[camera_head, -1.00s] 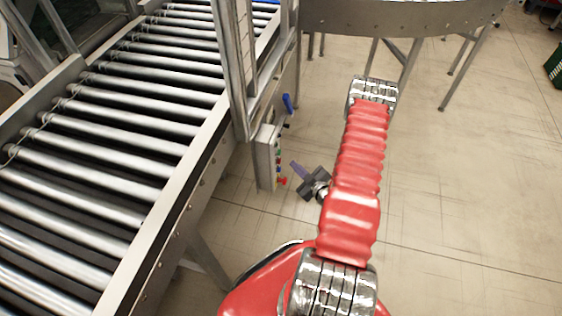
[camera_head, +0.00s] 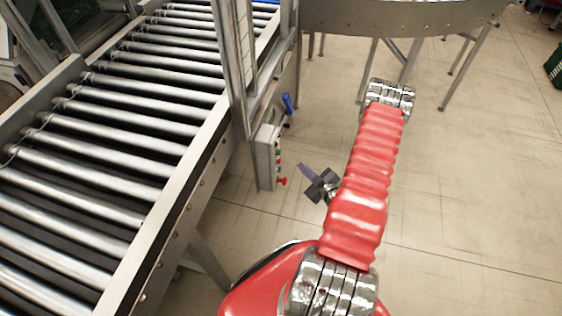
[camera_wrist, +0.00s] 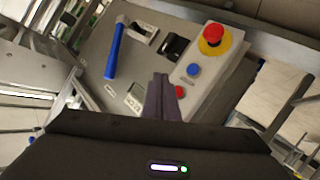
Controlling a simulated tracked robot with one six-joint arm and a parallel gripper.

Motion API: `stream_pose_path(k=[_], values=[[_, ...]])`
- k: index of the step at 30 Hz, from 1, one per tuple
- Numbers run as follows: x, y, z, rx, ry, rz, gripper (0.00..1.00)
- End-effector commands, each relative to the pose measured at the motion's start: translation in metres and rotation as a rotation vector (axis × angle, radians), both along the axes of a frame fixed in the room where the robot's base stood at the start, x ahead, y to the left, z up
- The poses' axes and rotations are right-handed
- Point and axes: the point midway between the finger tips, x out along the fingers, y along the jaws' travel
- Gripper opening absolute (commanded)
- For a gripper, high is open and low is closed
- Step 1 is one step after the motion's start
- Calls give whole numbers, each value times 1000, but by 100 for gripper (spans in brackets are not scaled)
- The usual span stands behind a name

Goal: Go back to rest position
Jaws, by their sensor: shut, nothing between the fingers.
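My gripper (camera_head: 303,170) is at the left side of my red arm in the head view, to the right of the control box and apart from it. In the wrist view my gripper (camera_wrist: 160,80) shows its dark fingers together, with nothing between them. Beyond the fingertips is the control panel (camera_wrist: 102,68), with a blue-handled lever (camera_wrist: 114,50), a red mushroom button on yellow (camera_wrist: 214,36), a blue button (camera_wrist: 193,69) and a red button (camera_wrist: 180,91). The fingers partly hide the panel's lower part.
A roller conveyor (camera_head: 115,125) fills the left of the head view, with a metal frame post (camera_head: 233,70) at its edge. A curved conveyor (camera_head: 390,18) stands at the back. The floor (camera_head: 480,150) on the right is clear. A green crate (camera_head: 554,66) is at the far right.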

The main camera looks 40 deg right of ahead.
Motion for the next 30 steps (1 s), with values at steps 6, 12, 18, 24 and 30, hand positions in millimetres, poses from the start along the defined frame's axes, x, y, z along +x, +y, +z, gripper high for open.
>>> stream_pose_path(k=[6,12,18,24,30], values=[[0,0,0,0,0,0,0],[-1,1,-4,22,13,-4,0],[-16,4,-39,102,158,-29,0],[-57,13,-89,229,408,-107,0],[-92,5,-100,313,623,-207,0]])
